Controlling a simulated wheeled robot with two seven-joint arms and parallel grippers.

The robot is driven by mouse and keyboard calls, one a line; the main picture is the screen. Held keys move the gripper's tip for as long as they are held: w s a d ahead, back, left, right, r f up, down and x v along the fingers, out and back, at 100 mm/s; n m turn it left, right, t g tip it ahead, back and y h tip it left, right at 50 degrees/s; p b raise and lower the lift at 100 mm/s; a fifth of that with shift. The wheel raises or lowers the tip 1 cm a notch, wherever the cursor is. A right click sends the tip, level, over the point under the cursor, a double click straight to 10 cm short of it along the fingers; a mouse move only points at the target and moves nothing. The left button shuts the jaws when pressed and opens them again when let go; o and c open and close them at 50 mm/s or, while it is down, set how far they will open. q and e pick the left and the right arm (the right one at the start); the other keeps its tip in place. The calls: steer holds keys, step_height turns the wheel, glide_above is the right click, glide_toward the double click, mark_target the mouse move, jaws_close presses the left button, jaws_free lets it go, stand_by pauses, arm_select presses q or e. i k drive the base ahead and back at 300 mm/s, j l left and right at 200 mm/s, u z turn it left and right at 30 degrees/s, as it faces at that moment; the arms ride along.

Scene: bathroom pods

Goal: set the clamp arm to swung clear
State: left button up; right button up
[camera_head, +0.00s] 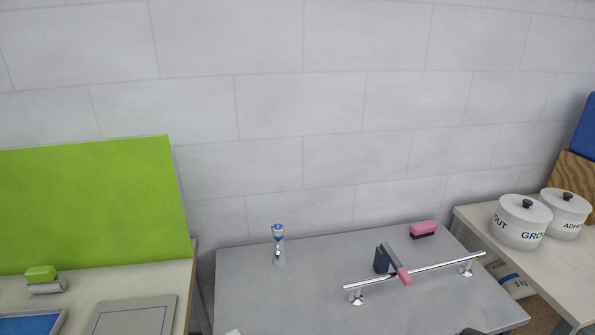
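A clamp arm (393,258), a grey lever with a pink end (404,276), stands out from a dark upright block (381,261) on the grey table. Its pink end lies across a chrome rail (430,268) in this view, near the rail's middle. I cannot tell whether it touches the rail. The rail runs from lower left to upper right on two chrome feet. Neither of my grippers can be made out in the head view.
White lidded pots (522,222) stand on the right bench. A green panel (90,205) stands at the left bench. A tiled wall closes the back.

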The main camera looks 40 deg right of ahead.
mark_target(405, 278)
steer(key=z, duration=2.1)
